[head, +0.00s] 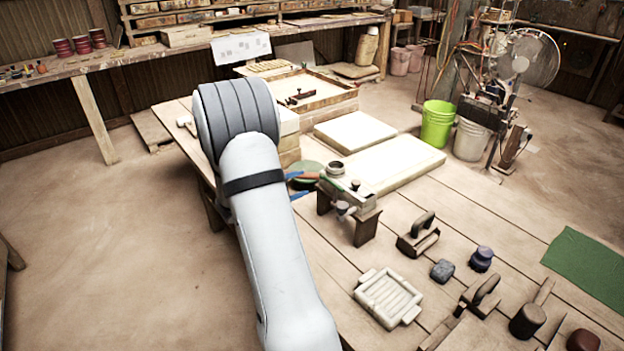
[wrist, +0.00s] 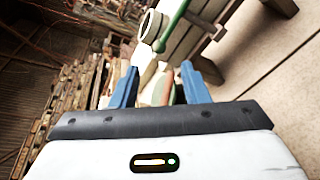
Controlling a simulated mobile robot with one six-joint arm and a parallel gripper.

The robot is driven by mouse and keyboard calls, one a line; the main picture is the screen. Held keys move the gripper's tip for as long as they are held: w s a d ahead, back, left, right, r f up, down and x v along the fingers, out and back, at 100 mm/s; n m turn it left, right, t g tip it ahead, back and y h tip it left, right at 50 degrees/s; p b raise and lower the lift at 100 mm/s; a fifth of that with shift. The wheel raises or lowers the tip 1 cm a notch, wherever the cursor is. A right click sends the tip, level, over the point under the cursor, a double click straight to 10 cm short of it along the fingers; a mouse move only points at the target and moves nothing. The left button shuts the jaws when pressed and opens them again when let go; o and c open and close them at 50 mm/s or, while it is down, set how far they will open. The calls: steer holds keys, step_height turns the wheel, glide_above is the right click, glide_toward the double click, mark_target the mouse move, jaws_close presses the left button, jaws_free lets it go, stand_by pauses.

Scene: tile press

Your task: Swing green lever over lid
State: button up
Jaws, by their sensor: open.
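The tile press (head: 350,202) is a small wooden bench-like stand on the plank table, in the middle of the head view. The green lever (head: 328,185) shows as a thin bar on its top, close to my gripper. In the wrist view the green lever (wrist: 176,24) slants across the top, beyond the fingertips. A pale round part (wrist: 150,25), possibly the lid, sits left of it. My gripper (head: 311,185) has two blue fingers spread apart at the left end of the press. In the wrist view my gripper (wrist: 160,70) is open, with no visible grip on the lever.
Pale slabs (head: 395,165) lie behind the press. A wooden-handled tool (head: 418,238), a ribbed white mould (head: 388,297) and a dark sponge-like block (head: 442,270) lie in front and to the right. A green cloth (head: 590,262) covers the right side. Bare planks separate these.

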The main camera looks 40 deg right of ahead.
mark_target(320, 176)
steer(key=p+x, duration=0.1)
steer(key=x, duration=0.7)
steer(key=shift+w, duration=0.15)
jaws_close()
stand_by(0.3)
